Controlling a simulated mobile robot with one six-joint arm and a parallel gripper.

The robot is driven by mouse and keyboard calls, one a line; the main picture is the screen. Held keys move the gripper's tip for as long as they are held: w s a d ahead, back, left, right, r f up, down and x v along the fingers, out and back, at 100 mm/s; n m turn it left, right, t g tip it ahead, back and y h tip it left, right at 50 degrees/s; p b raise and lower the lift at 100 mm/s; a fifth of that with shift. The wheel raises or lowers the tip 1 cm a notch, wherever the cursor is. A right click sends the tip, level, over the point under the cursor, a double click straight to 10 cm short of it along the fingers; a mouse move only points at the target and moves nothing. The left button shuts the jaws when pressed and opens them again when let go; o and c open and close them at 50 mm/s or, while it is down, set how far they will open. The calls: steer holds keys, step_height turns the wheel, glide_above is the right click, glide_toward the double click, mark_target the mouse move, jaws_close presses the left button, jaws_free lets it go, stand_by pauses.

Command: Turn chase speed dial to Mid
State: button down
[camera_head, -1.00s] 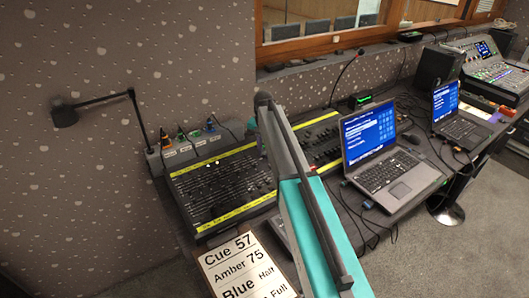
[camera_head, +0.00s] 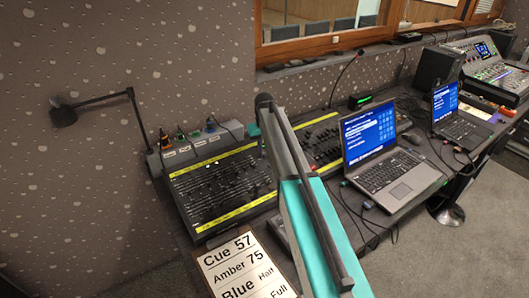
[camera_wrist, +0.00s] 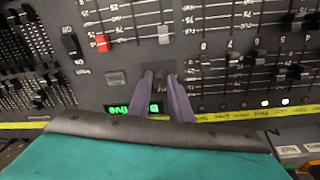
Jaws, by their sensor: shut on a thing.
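The lighting console (camera_head: 176,190) is a dark fader board with yellow label strips, on the desk at the middle left in the head view. In the wrist view its panel (camera_wrist: 222,72) fills the upper picture, with fader slots and scale marks. My gripper (camera_wrist: 160,77) points at a small dark patch of that panel, below a pale fader cap (camera_wrist: 164,35). Its two grey fingers are shut on what seems to be the chase speed dial, mostly hidden between them. The dial's pointer and markings cannot be read. In the head view my arm hides the gripper.
A red fader cap (camera_wrist: 101,42) and a green lit display (camera_wrist: 118,109) lie left of the fingers. A sign reading Cue 57 (camera_head: 228,247) stands at the console's front. A laptop (camera_head: 390,170) is to the right. A lamp (camera_head: 64,117) is at left.

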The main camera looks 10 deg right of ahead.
stand_by(0.4)
steer(key=c, duration=1.6)
jaws_free()
steer(key=r, duration=0.4)
steer(key=s+r+b, duration=0.1)
steer(key=r, duration=0.4)
steer(key=r+b, duration=0.1)
steer(key=r, duration=0.3)
steer(key=shift+s+a+r, duration=0.15)
steer(key=shift+s+r, duration=0.1)
steer(key=shift+r, duration=0.15)
steer(key=shift+s, duration=0.1)
